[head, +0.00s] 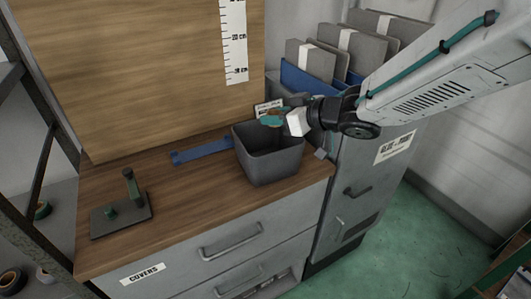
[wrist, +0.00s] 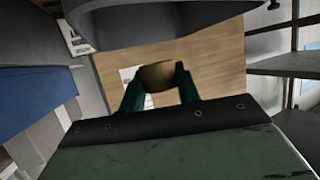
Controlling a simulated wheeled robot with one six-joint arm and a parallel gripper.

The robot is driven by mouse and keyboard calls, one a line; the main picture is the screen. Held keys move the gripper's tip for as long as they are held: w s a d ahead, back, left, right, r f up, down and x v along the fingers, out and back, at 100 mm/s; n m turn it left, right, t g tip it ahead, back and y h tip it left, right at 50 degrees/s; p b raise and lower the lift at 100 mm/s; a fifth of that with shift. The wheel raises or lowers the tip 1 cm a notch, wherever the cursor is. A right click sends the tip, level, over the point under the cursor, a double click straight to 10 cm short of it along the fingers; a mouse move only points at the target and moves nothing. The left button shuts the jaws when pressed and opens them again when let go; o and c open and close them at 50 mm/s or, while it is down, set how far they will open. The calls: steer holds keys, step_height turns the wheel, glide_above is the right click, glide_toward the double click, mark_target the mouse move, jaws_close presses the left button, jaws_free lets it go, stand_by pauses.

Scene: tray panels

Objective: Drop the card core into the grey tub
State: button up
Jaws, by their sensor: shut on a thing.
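The grey tub (head: 268,168) stands upright on the wooden worktop, near its right end, with its open top facing up. My gripper (head: 274,118) is over the tub's mouth, at about rim height or a little above; the exact height is hard to tell. Its teal fingers are shut on the brown card core (wrist: 158,75), which shows between the fingertips in the wrist view. In the head view the core is small and partly hidden by the fingers. The tub's inner floor is hidden.
A tall wooden board (head: 150,70) with a ruler strip rises behind the worktop. A blue flat piece (head: 200,152) lies left of the tub. A dark plate with a post (head: 122,210) is at the front left. A blue bin (head: 305,84) of grey panels stands behind right.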

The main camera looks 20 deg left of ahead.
steer(key=o, duration=1)
steer(key=shift+o, duration=0.2)
steer(key=v, duration=0.7)
steer(key=shift+d+r, duration=0.15)
steer(key=shift+d, duration=0.2)
steer(key=shift+s, duration=0.1)
step_height(320, 180, up, 9)
stand_by(0.4)
